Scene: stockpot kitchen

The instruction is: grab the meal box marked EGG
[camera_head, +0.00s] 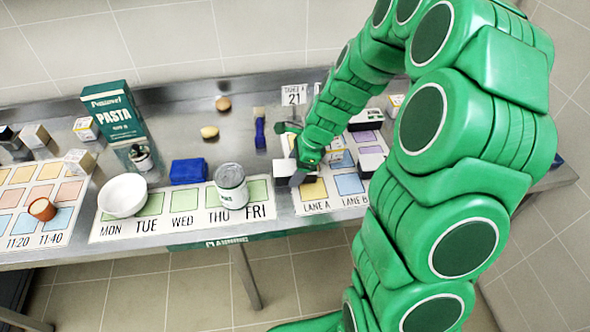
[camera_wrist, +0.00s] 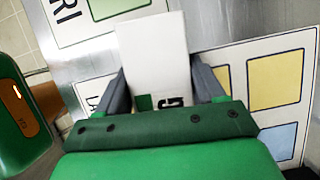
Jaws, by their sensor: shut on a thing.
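In the wrist view, a white box (camera_wrist: 155,50) stands between the two fingers of my gripper (camera_wrist: 163,88), which is shut on it. Its near end bears a green patch and dark lettering that looks like a G; the rest of the mark is hidden by my gripper. In the head view, my gripper (camera_head: 299,174) is low over the near left part of the lane mat (camera_head: 318,205), with the white box (camera_head: 283,168) at its fingers. I cannot tell whether the box touches the mat.
A TABLE 21 sign (camera_head: 293,95) is behind.

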